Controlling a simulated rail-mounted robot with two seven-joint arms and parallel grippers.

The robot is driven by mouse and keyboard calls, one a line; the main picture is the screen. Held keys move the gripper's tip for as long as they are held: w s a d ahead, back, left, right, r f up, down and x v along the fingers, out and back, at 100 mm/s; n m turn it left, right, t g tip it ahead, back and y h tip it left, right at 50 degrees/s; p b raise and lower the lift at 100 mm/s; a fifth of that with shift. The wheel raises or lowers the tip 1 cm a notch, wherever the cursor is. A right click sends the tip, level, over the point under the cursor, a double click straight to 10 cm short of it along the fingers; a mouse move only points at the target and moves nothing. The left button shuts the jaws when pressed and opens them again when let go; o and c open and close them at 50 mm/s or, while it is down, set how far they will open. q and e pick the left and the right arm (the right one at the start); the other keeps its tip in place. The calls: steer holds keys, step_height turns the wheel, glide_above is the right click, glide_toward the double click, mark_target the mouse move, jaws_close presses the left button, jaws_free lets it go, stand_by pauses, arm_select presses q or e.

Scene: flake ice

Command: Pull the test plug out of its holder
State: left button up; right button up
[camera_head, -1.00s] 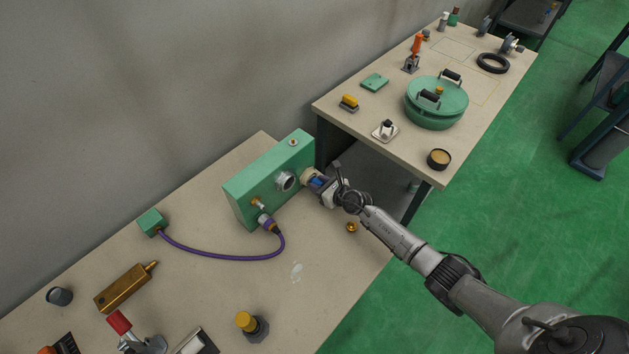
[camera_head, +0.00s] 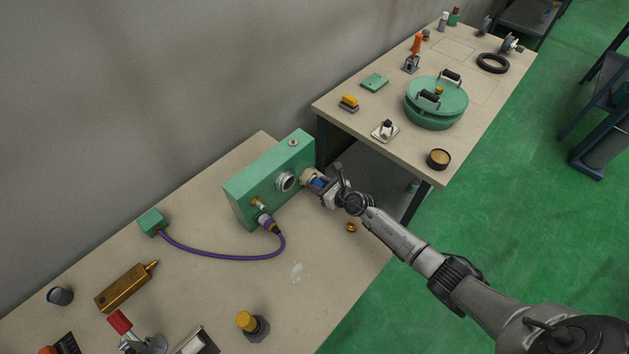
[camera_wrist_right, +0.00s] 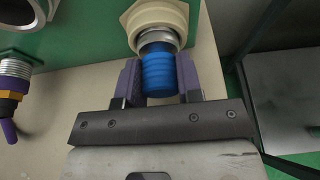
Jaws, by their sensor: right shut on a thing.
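The test plug (camera_wrist_right: 162,75) has a ribbed blue grip and a bare metal collar at its front. Its front end meets the cream hexagonal holder (camera_wrist_right: 150,20) on the green box; whether its tip is still inside is hidden. The plug also shows as a small blue patch in the head view (camera_head: 318,184), beside the holder (camera_head: 307,177). My right gripper (camera_wrist_right: 160,82) is shut on the plug's blue grip, one purple-padded finger on each side; in the head view it is at the box's right end (camera_head: 323,190). My left gripper is not in view.
The green box (camera_head: 262,190) stands on the near table (camera_head: 215,280), with a round metal port (camera_head: 285,181) and a purple cable (camera_head: 220,257) on its front. A small brass piece (camera_head: 351,227) lies near my right gripper. Table to the box's front right is mostly clear.

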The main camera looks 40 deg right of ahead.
steer(key=shift+s, duration=0.15)
steer(key=shift+s+d+r+p, duration=0.1)
steer(key=shift+s+p, duration=0.1)
steer(key=shift+s, duration=0.15)
steer(key=shift+s+d+p, duration=0.1)
steer(key=shift+s+p, duration=0.05)
steer(key=shift+s, duration=0.6)
steer(key=shift+s+d+p, duration=0.15)
steer(key=shift+s+p, duration=0.15)
steer(key=shift+s, duration=0.15)
steer(key=s, duration=0.3)
steer(key=shift+s+d+p, duration=0.1)
steer(key=shift+d+p, duration=0.2)
steer(key=shift+p, duration=0.05)
steer(key=shift+s+d, duration=0.2)
steer(key=shift+s, duration=0.85)
